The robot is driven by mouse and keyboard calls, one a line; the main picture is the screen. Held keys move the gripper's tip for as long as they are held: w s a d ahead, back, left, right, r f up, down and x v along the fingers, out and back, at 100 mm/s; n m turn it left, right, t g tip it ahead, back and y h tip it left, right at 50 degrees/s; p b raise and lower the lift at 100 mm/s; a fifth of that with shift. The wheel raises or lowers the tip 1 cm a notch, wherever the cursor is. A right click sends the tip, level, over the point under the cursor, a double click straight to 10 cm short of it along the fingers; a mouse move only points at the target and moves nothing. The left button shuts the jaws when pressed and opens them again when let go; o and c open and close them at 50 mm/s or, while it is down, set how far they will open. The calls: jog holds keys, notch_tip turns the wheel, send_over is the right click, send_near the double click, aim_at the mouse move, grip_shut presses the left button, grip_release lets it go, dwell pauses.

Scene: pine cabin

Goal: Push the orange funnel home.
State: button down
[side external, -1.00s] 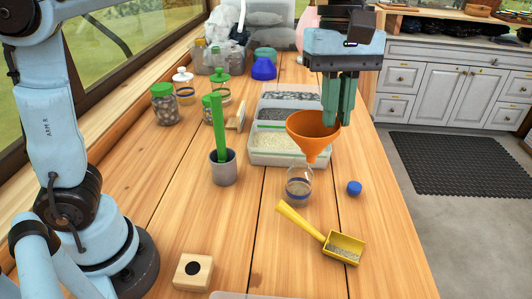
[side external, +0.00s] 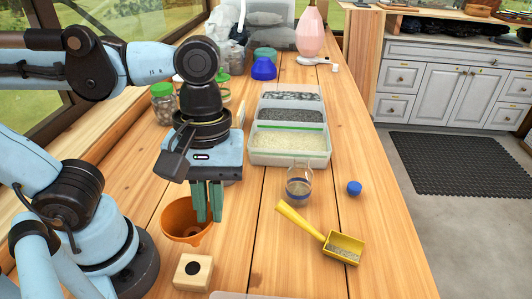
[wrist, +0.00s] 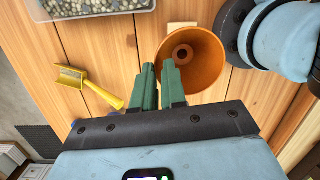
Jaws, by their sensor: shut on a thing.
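The orange funnel (side external: 180,220) hangs above the table at the left, wide mouth up. It also shows in the wrist view (wrist: 205,55), where I look into its cone and see the hole at the bottom. My gripper (side external: 209,219) is shut on the funnel's rim, with its green fingers (wrist: 158,70) at the rim's edge. A light wooden block (side external: 185,284) with a dark round hole in its top stands just in front of the funnel. In the wrist view the funnel hides most of this block (wrist: 180,25). The funnel's spout tip is hidden in the side view.
A glass bottle (side external: 299,187) with grey contents stands right of my gripper. A yellow scoop (side external: 343,247) and blue ball (side external: 354,188) lie farther right. Trays of grains (side external: 290,146) are behind. The table between block and scoop is clear.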

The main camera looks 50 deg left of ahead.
aim_at(191, 230)
jog(key=shift+s+a+f, duration=0.35)
jog(key=shift+s+f, duration=0.45)
jog(key=shift+f, duration=0.05)
jog(key=shift+w, duration=0.1)
jog(key=shift+f, duration=2.25)
jog(key=shift+f, duration=0.8)
jog(key=shift+f, duration=0.35)
jog(key=shift+f, duration=0.3)
